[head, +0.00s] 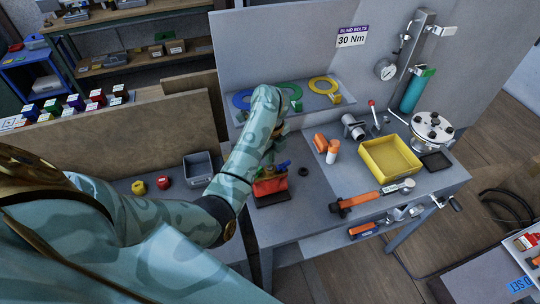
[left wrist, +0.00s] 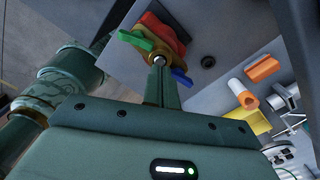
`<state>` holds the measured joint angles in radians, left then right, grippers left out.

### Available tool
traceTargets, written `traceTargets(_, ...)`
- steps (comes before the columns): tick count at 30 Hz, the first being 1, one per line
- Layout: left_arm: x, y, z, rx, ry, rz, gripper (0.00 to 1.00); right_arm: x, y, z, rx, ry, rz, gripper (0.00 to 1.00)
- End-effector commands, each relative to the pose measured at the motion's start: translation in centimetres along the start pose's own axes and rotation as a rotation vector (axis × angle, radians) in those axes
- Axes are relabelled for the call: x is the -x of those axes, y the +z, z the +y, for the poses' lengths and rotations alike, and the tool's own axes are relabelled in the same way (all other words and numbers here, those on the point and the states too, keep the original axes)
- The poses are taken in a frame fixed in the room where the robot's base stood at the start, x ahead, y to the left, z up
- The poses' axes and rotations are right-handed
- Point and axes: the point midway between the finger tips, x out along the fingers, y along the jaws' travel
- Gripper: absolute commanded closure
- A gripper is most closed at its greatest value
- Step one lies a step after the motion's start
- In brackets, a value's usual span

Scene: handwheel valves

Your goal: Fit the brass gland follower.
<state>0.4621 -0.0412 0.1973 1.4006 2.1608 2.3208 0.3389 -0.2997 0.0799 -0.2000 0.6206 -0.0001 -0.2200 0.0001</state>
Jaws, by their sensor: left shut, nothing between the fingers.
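The red valve body (head: 270,187) stands on the grey bench, with green and blue levers. It also shows in the left wrist view (left wrist: 154,24). A brass-coloured part (left wrist: 178,48) shows at the valve; I cannot tell whether it is the gland follower. My left gripper (left wrist: 160,60) is shut with nothing between its fingers. Its tips overlap the valve and brass part in the left wrist view; touching or just above, I cannot tell. In the head view my forearm largely hides the fingers. My right gripper is not in view.
A small black ring (head: 303,171) lies right of the valve. Blue, green and yellow handwheels (head: 323,85) lie behind. Bench between valve and wrench is clear.

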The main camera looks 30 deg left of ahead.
Motion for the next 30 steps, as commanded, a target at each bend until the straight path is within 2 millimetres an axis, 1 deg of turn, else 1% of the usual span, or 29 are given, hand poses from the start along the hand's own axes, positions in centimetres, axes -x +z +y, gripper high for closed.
traceTargets(14,-0.1,0.0,0.0,0.0,0.0,0.0,1.0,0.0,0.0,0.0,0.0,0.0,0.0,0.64)
traceTargets(30,-1.1,0.0,0.0,0.001,0.0,0.0,1.0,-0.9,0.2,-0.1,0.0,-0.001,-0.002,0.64)
